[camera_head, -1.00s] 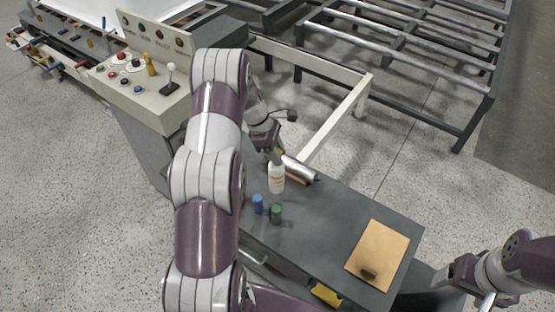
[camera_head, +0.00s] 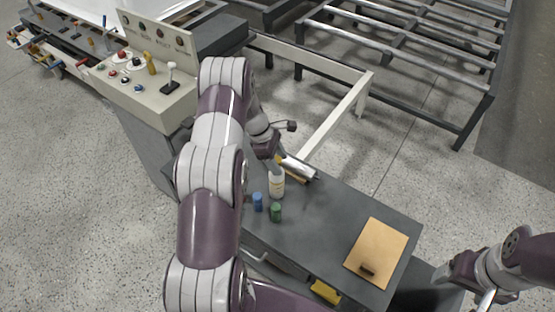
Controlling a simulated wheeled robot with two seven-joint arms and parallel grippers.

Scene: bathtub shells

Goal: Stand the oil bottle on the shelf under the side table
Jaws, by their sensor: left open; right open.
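The oil bottle (camera_head: 277,184), white with a pale label, stands upright on the dark grey top of the side table (camera_head: 322,228). My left gripper (camera_head: 278,163) is right behind and above the bottle, pointing down toward it. It is open; its fingertips are partly hidden, and I cannot tell whether they touch the bottle. My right gripper (camera_head: 467,290) is open and empty off the table's right side, cut by the frame's lower edge. The shelf under the table is mostly hidden; a yellow thing (camera_head: 325,291) shows below the table's front edge.
A blue canister (camera_head: 257,202) and a green canister (camera_head: 276,212) stand close in front of the bottle. A metal cylinder (camera_head: 299,168) lies behind it. A tan board (camera_head: 377,252) with a dark block lies at the right. A control panel (camera_head: 150,75) stands at the left.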

